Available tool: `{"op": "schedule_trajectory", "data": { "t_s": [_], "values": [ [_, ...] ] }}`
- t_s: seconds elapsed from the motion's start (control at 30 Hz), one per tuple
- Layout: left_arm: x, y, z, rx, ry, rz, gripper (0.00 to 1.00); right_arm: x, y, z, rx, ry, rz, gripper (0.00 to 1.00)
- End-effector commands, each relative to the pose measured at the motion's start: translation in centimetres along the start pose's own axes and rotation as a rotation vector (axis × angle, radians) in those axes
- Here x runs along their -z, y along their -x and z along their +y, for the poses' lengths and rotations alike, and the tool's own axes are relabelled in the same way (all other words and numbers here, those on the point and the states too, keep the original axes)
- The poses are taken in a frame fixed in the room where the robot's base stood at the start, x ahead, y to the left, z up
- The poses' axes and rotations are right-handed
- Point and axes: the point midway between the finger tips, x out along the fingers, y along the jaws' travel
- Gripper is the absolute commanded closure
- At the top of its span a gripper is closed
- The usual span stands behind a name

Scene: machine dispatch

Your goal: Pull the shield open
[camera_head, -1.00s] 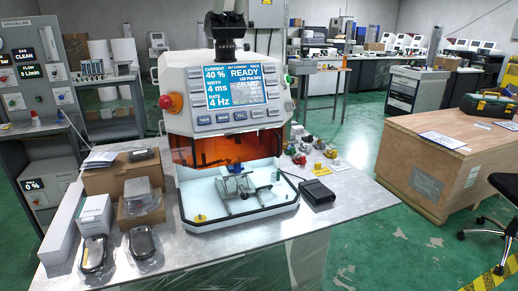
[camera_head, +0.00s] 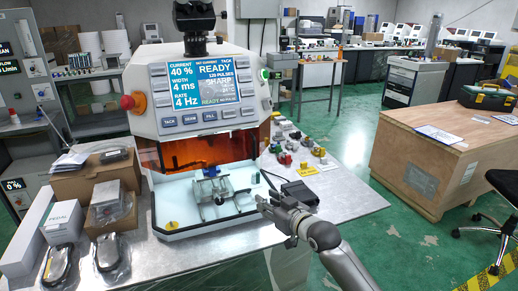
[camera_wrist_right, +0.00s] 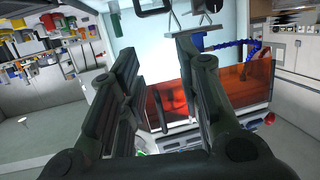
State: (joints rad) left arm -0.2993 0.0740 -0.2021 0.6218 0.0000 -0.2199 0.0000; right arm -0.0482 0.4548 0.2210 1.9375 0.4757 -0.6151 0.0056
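The shield (camera_head: 235,146) is a see-through orange panel on the front of the welding machine (camera_head: 160,98), below its display, over the upper part of a white work chamber (camera_head: 178,195). The chamber front below the shield is uncovered. In the right wrist view the orange shield (camera_wrist_right: 248,84) shows behind and right of the fingers. My right gripper (camera_head: 264,203) is in front of the chamber's right corner, lower than the shield and apart from it. Its two fingers (camera_wrist_right: 160,48) stand apart with nothing between them. My left gripper is out of view.
A small metal fixture (camera_head: 222,208) stands inside the chamber. A black box (camera_head: 300,194) and several small coloured parts lie right of the machine. Cartons (camera_head: 70,186) and packaged items crowd the table's left. A wooden crate (camera_head: 425,160) stands at right.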

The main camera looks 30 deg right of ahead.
Motion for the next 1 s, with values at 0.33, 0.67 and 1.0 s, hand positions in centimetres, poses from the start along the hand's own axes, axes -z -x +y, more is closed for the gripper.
{"op": "schedule_trajectory", "data": {
  "t_s": [0.33,0.67,1.0],
  "values": [
    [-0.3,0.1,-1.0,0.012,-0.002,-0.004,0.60,11.3,1.1,2.6,-0.002,-0.014,0.243,0.68],
    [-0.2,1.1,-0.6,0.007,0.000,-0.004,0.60,12.6,-3.7,2.6,-0.004,-0.015,0.242,0.68],
    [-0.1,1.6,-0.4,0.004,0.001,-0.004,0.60,13.4,-8.1,2.6,-0.004,-0.015,0.240,0.68]
  ]
}}
